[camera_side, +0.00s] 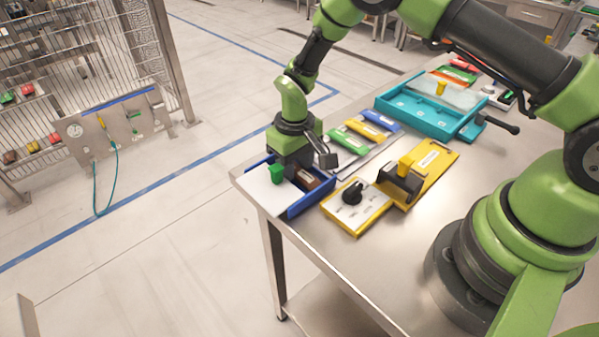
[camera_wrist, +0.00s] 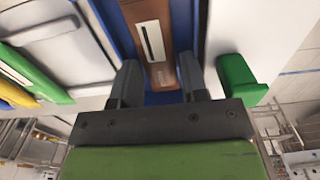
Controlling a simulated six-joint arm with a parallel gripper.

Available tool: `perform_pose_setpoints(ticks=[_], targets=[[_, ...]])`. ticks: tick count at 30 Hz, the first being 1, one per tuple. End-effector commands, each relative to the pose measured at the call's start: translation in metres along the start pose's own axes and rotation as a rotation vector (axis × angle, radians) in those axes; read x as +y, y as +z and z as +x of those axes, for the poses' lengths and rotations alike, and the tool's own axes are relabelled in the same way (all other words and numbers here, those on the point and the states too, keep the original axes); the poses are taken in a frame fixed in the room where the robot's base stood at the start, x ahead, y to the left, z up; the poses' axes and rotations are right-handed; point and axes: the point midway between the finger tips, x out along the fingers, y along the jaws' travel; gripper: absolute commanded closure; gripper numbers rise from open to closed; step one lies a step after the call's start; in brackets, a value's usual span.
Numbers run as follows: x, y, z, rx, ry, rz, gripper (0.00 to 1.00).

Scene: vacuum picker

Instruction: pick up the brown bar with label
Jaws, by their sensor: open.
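The brown bar with a white label (camera_wrist: 150,32) lies in a blue tray (camera_side: 312,199), near the corner of the metal table. In the side view the bar (camera_side: 312,181) is partly hidden by my gripper (camera_side: 294,168), which is low over the tray and points down. In the wrist view my gripper (camera_wrist: 160,72) is open, with its two grey fingers spread on either side of the bar's near end. The wrist view does not show clearly whether the fingers touch the bar.
A green block (camera_side: 277,174) stands on the white panel beside the bar, close to one finger. Green, yellow and blue bars (camera_side: 364,131) lie behind. A yellow-edged box with a black knob (camera_side: 355,203) and a yellow plate (camera_side: 436,160) lie to the right.

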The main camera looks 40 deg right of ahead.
Motion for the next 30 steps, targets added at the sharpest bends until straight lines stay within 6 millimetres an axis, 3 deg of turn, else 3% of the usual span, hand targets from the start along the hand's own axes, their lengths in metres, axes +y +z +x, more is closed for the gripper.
perform_pose_setpoints(ticks=[7, 11, 20, 23, 30], targets=[[0.0, 0.0, 0.002, 0.001, 0.0, 0.001, 0.62], [0.0, 0.0, 0.001, 0.001, 0.0, 0.001, 0.9], [0.0, -0.001, -0.002, 0.002, -0.001, 0.001, 0.9], [0.0, -0.001, -0.014, 0.005, -0.001, 0.001, 0.9], [0.0, -0.001, -0.064, 0.006, -0.001, 0.001, 0.9]])
